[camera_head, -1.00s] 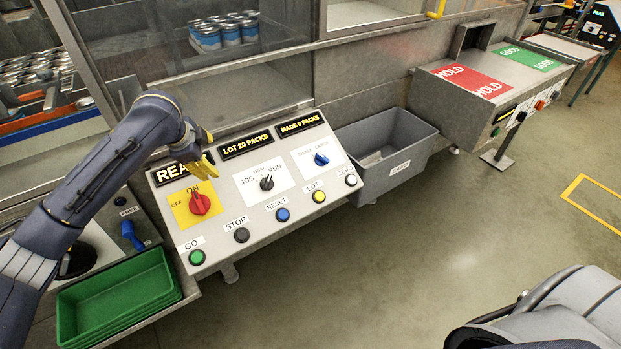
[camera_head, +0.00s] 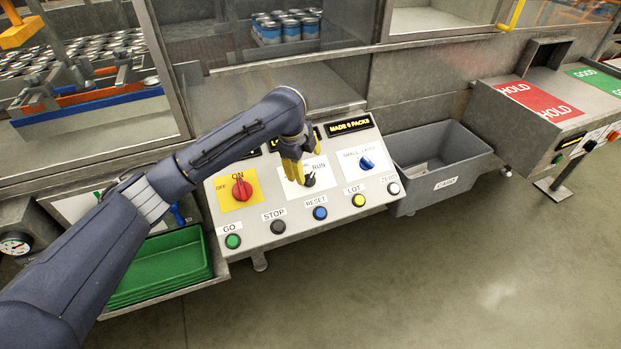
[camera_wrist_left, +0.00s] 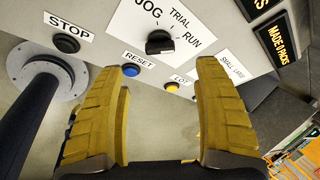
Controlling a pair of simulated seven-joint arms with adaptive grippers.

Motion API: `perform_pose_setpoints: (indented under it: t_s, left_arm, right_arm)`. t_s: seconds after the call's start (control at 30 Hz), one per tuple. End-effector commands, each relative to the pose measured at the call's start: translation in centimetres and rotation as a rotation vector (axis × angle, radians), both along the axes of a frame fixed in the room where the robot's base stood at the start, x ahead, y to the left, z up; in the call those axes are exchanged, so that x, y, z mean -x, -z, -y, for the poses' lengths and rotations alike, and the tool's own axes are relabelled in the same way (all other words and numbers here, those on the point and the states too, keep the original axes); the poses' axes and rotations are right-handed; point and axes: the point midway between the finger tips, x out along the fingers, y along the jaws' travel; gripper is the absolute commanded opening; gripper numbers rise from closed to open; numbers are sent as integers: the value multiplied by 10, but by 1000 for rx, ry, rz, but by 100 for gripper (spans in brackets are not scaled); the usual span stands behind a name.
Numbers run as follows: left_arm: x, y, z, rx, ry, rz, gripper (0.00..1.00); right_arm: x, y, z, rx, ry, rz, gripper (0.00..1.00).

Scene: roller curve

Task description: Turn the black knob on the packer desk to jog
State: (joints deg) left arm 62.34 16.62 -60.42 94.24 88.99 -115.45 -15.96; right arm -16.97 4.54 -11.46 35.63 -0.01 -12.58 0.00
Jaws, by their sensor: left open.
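The black knob (camera_head: 309,180) sits on a white plate on the sloped packer desk (camera_head: 262,243). In the left wrist view the knob (camera_wrist_left: 160,42) is under the labels JOG, TRIAL and RUN. Its pointer seems turned to the RUN side. My left gripper (camera_head: 296,172) has yellow fingers, which hang over the plate just left of the knob and partly cover its labels. In the left wrist view the fingers (camera_wrist_left: 165,75) are wide apart with nothing between them, and the knob lies beyond their tips. My right gripper is out of view.
A red switch (camera_head: 241,187) is left of the knob and a blue one (camera_head: 366,163) right. Several push buttons, including the black STOP (camera_head: 278,227), line the front edge. A grey bin (camera_head: 440,165) stands right, green trays (camera_head: 160,265) left.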

Motion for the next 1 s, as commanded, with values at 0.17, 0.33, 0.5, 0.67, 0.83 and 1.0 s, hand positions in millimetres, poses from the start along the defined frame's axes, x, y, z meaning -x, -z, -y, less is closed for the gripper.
perform_pose_setpoints:
  t_s: [0.17, 0.33, 0.5, 0.67, 0.83, 1.0]
  left_arm:
    - [-9, 32, 6, 1, -1, -4, 69]
    - [-18, 57, 10, 1, -2, -4, 69]
    - [-25, 75, 13, 0, -2, -2, 69]
    - [-28, 85, 14, 0, -1, -1, 69]
    - [-30, 89, 15, 0, -1, 0, 69]
    - [-30, 90, 15, 1, -1, 1, 69]
  right_arm:
    - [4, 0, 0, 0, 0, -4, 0]
    - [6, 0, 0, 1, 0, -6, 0]
    - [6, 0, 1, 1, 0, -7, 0]
    - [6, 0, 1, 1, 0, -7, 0]
    - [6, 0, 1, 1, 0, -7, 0]
    - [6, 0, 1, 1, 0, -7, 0]
